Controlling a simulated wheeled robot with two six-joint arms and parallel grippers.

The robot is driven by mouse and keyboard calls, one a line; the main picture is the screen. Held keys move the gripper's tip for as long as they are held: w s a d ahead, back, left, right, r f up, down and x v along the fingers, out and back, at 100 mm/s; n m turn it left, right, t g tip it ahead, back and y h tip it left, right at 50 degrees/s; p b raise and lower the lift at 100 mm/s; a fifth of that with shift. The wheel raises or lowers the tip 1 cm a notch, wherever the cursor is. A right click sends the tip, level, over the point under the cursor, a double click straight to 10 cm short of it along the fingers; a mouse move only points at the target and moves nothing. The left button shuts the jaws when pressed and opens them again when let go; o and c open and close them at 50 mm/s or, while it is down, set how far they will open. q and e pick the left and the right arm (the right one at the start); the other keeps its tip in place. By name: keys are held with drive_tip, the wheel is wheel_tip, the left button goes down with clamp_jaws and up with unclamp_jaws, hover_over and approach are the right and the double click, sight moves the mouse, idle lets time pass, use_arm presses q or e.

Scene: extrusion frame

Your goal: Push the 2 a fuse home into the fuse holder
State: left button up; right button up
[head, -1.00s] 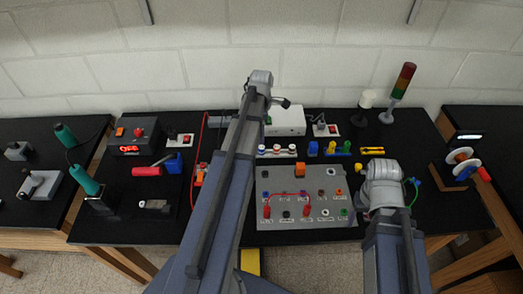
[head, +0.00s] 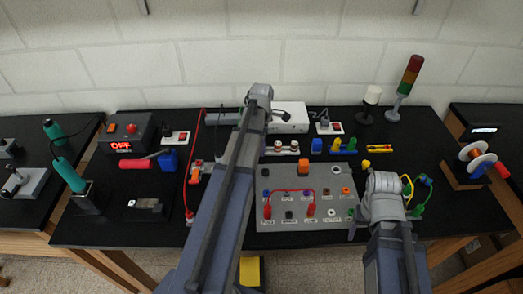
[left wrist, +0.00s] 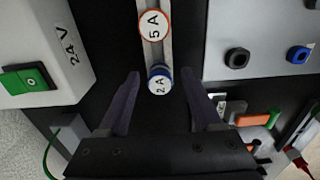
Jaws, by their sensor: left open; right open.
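The 2 A fuse (left wrist: 159,80) has a white cap with a blue ring. In the left wrist view it sits on the grey fuse holder strip (left wrist: 151,50), beside the orange-ringed 5 A fuse (left wrist: 154,25). I cannot tell how deep it sits. My left gripper (left wrist: 160,76) is open, one finger on each side of the 2 A cap with gaps showing. In the head view my left arm hides this gripper and part of the fuse row (head: 294,146). My right gripper (head: 357,222) is open and partly hidden by its wrist, at the right edge of the grey panel.
A white 24V box (left wrist: 45,55) with a green switch stands close beside the strip. The grey panel (head: 338,180) with sockets and a red lead lies in front. Coloured plugs (head: 335,145), a signal tower (head: 408,80) and wires (head: 423,195) are to the right.

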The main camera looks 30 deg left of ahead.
idle(0.8)
use_arm(q)
clamp_jaws()
idle(0.4)
idle(0.8)
drive_tip(key=shift+r, duration=0.15)
use_arm(e)
drive_tip(key=shift+r, duration=0.15)
use_arm(q)
drive_tip(key=shift+r+p, duration=2.95)
drive_tip(key=shift+p, duration=0.1)
use_arm(e)
wheel_tip(320, 180, up, 6)
drive_tip(key=shift+f, duration=0.1)
